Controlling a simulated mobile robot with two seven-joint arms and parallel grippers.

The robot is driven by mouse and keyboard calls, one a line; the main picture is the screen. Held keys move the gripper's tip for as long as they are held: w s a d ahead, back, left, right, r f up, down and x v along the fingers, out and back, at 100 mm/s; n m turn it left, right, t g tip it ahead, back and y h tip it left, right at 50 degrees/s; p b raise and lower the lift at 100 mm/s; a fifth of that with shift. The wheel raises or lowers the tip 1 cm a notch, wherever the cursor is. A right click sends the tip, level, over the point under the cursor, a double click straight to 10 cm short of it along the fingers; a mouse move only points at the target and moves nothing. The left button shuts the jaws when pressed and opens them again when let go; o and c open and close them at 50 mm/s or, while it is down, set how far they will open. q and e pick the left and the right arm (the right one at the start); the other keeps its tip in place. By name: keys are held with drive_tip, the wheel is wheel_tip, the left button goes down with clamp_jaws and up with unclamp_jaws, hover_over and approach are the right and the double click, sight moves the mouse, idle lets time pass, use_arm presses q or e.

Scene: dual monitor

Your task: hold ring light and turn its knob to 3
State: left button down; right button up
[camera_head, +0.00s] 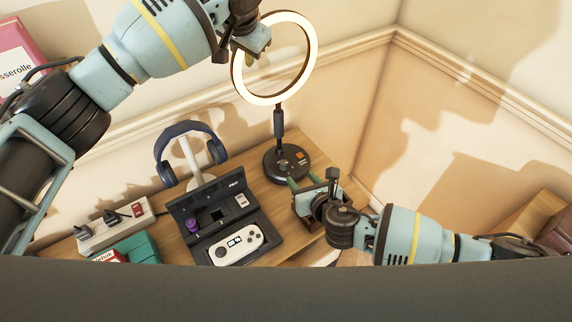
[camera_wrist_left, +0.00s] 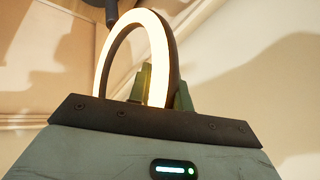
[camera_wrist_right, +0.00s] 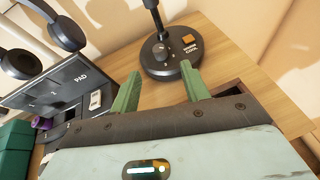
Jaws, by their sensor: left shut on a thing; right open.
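The ring light (camera_head: 268,100) is lit and stands upright on a thin black stem above a round black base (camera_head: 287,163). My left gripper (camera_head: 244,55) is shut on the left side of the ring; the left wrist view shows the glowing ring (camera_wrist_left: 160,50) between its green fingers (camera_wrist_left: 162,85). My right gripper (camera_head: 312,184) is open and empty, just in front of the base. In the right wrist view, the dark knob (camera_wrist_right: 161,51) on the base lies just beyond the open fingertips (camera_wrist_right: 160,82). I cannot read the knob's setting.
An orange square (camera_wrist_right: 188,40) sits beside the knob. Left of the base are headphones (camera_head: 188,128) on a white stand, a dark open case (camera_head: 208,222) with a white controller (camera_head: 236,245), and a power strip (camera_head: 115,225). A wall rises behind the wooden desk (camera_head: 262,195).

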sight(285, 164)
drive_tip(key=shift+s+f+n, duration=0.25)
drive_tip(key=shift+s+n, duration=0.05)
drive_tip(key=shift+n, duration=0.2)
drive_tip(key=shift+x, duration=6)
drive_tip(key=shift+s+a, duration=0.1)
drive_tip(key=shift+c, duration=0.5)
drive_tip(key=c, duration=0.9)
